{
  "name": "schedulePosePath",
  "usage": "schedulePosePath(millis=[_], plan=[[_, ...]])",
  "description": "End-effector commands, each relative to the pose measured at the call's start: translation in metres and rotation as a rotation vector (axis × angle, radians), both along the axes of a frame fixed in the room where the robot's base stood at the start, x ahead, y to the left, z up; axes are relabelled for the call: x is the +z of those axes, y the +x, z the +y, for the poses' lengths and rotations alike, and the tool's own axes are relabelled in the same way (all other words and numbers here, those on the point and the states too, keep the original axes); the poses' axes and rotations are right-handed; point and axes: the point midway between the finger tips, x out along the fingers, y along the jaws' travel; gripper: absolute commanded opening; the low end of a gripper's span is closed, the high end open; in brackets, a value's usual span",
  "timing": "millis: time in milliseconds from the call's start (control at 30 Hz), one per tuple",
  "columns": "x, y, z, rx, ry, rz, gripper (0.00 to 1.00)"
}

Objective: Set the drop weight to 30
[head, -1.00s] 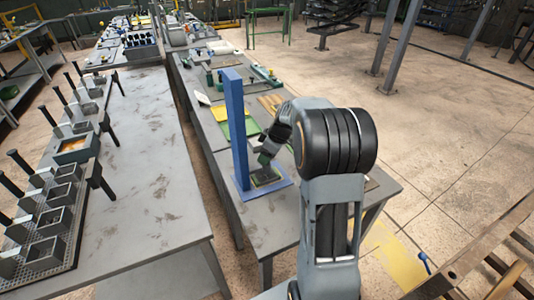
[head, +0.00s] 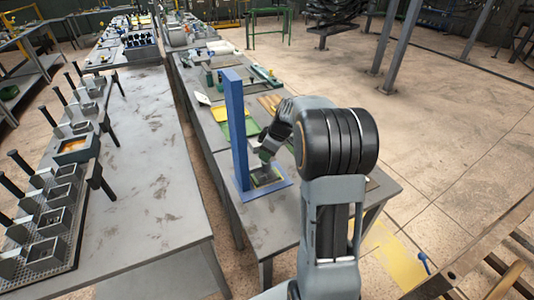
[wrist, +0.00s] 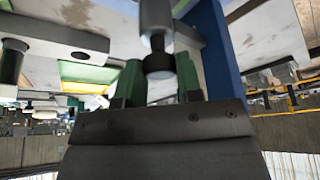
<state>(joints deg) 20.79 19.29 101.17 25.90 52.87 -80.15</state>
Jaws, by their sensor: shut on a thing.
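A tall blue post (head: 236,130) stands upright on a blue base plate (head: 284,190) at the near end of the right-hand bench. It also shows at the right of the wrist view (wrist: 218,60). My gripper (head: 265,158) is low beside the post, over the base plate. In the wrist view its green fingers (wrist: 158,75) are closed on a grey and black cylinder (wrist: 156,30), which I take to be the drop weight. Most of the cylinder is hidden in the head view. No scale or number can be read.
Yellow (head: 230,114) and green sheets lie on the right-hand bench (head: 262,238) behind the post. The left-hand bench (head: 150,150) carries a rack of several grey boxes with black handles. A narrow gap separates the benches. Open floor lies to the right.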

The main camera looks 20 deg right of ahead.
Motion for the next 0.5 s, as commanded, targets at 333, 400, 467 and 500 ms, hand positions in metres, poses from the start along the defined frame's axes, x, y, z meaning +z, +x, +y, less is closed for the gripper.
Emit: schedulePosePath(millis=[333, 400, 467, 500], plan=[[0.107, 0.001, 0.0, 0.002, -0.004, -0.008, 0.0], [0.132, 0.001, 0.0, 0.001, -0.004, -0.008, 0.0], [0.152, 0.001, 0.0, 0.0, -0.003, -0.007, 0.0], [0.166, 0.001, 0.0, 0.001, -0.002, -0.006, 0.0]])
